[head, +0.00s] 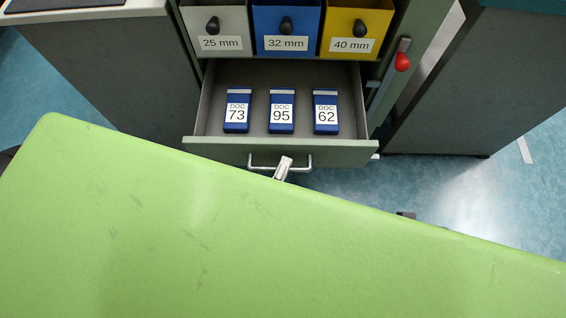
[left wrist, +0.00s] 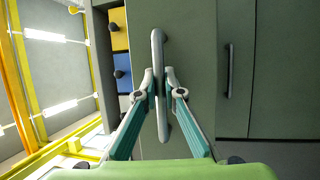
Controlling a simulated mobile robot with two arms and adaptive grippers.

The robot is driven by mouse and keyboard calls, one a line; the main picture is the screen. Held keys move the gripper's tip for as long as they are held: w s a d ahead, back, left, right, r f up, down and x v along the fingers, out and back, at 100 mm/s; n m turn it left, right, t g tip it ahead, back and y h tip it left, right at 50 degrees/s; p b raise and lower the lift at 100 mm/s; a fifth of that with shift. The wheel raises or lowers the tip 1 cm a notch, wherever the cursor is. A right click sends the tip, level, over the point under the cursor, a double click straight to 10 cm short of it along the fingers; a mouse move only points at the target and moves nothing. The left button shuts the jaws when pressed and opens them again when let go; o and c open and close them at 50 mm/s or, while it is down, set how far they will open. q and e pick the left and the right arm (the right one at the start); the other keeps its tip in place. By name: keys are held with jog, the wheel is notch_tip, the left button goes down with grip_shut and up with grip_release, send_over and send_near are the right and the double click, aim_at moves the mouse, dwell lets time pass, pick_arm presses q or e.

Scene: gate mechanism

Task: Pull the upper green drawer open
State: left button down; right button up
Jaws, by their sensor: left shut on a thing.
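The upper green drawer (head: 215,149) is pulled out from its cabinet in the head view. Three blue boxes labelled DOC 73 (head: 237,112), DOC 95 (head: 281,112) and DOC 62 (head: 325,112) stand in a row inside it. Its pale bar handle (head: 262,168) is on the front. My left gripper (head: 284,167) is at the middle of this handle. In the left wrist view its fingers (left wrist: 163,92) are shut on the handle (left wrist: 158,45), one on each side. My right gripper is not in view.
Grey, blue and yellow bins (head: 358,27) sit above the drawer. A red-knobbed lever (head: 402,62) is on the cabinet's right side. A lime-green surface (head: 200,240) fills the foreground and hides most of my arm. Another handle (left wrist: 229,70) shows in the wrist view.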

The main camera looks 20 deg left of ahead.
pick_arm(q)
jog(key=c, duration=2.4)
grip_release()
jog(key=v, duration=1.2)
jog(key=shift+f, duration=0.15)
